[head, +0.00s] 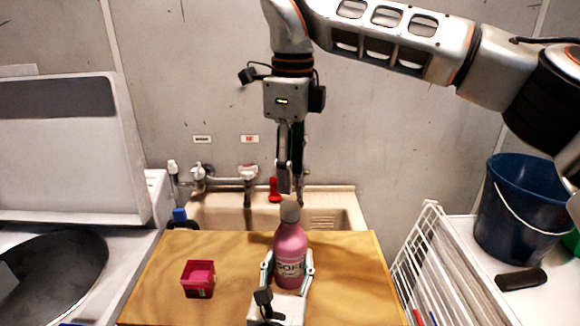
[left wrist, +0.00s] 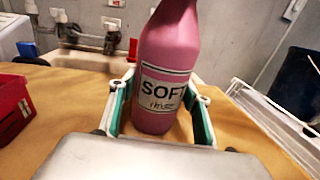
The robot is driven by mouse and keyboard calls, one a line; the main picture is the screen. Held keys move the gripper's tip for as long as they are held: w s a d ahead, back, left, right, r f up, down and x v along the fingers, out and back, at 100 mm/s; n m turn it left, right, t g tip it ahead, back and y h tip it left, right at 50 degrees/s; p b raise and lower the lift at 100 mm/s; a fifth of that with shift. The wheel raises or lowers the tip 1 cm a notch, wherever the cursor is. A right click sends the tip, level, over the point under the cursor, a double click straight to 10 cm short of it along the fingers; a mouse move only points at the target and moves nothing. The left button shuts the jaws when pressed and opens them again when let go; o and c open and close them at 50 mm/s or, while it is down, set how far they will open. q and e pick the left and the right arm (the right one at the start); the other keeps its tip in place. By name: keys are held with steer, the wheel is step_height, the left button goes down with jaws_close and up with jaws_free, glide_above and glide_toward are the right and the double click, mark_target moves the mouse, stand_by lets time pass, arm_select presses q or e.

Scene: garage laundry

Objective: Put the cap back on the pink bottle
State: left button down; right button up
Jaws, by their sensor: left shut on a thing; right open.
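The pink bottle (head: 290,250) stands upright on the wooden board (head: 230,250), its label reading SOFT. A grey cap (head: 290,211) sits on top of the bottle's neck; I cannot tell how tightly it is seated. My left gripper (head: 287,280) is shut around the bottle's lower body from the near side. In the left wrist view the fingers flank the bottle (left wrist: 165,75), whose top is out of frame. My right gripper (head: 291,185) points down, open, just above the cap, with its fingertips near the cap's top.
A small red box (head: 198,289) with pink contents stands left of the bottle. Behind the board is a sink (head: 335,210) with a tap and a red object (head: 274,190). At right are a white wire rack (head: 425,260) and a blue bucket (head: 520,215). The board's right side is clear.

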mark_target(290, 206)
steer(key=n, duration=0.4)
steer(key=shift+r+n, duration=0.1)
steer(key=shift+n, duration=0.3)
steer(key=n, duration=0.3)
steer(key=shift+s+r, duration=0.1)
steer(key=shift+a+f, duration=0.1)
steer(key=shift+f, duration=3.9)
